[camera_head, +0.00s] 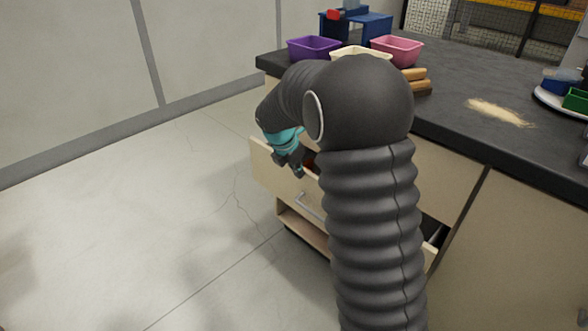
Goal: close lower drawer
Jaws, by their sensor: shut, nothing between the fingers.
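A pale wooden drawer (277,177) with a metal bar handle (310,206) stands pulled out from the counter cabinet. My gripper (295,169), dark with a teal band, is shut and empty. It points down at the pulled-out drawer, by its front panel; I cannot tell whether it touches. My arm hides much of the drawer and the cabinet front.
The dark countertop (450,75) carries a purple bin (314,47), a pink bin (397,50), a cream bin (360,52), wooden pieces (416,81) and a sawdust-like patch (499,111). The grey floor (130,230) to the left is clear.

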